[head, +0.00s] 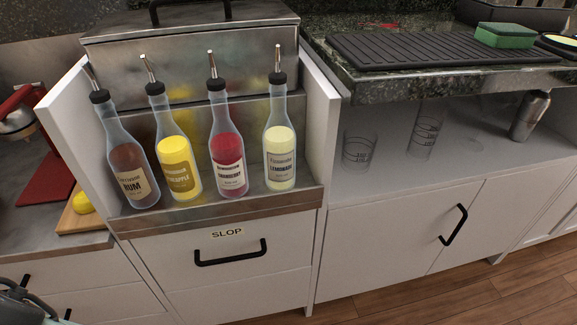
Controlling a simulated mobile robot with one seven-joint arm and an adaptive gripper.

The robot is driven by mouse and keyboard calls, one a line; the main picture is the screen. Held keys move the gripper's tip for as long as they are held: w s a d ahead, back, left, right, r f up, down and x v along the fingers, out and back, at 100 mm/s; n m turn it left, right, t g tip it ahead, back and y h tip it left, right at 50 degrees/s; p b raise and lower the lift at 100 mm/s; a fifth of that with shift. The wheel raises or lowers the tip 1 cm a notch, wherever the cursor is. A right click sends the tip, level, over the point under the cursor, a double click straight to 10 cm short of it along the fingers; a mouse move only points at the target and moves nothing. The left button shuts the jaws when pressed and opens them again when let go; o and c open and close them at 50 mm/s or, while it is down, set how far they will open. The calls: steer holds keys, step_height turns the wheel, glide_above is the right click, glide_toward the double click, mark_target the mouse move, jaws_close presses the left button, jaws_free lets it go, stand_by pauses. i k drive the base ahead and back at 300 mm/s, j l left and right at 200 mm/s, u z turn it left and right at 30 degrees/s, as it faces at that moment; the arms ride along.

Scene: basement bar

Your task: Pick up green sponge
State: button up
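The green sponge (504,37) is at the upper right of the head view. At the bottom left corner, a dark part of my arm or gripper (22,305) shows at the picture's edge. It is far from the sponge, and its fingers cannot be made out clearly.
Several pourer bottles (180,165) stand on a metal shelf left of the counter. Glasses (424,135) and a metal shaker (530,115) stand below the counter (380,92). A round dish (560,42) sits right of the sponge. Wooden floor (480,295) is clear in front.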

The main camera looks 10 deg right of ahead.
mark_target(495, 35)
steer(key=j, duration=0.5)
steer(key=z, duration=1.45)
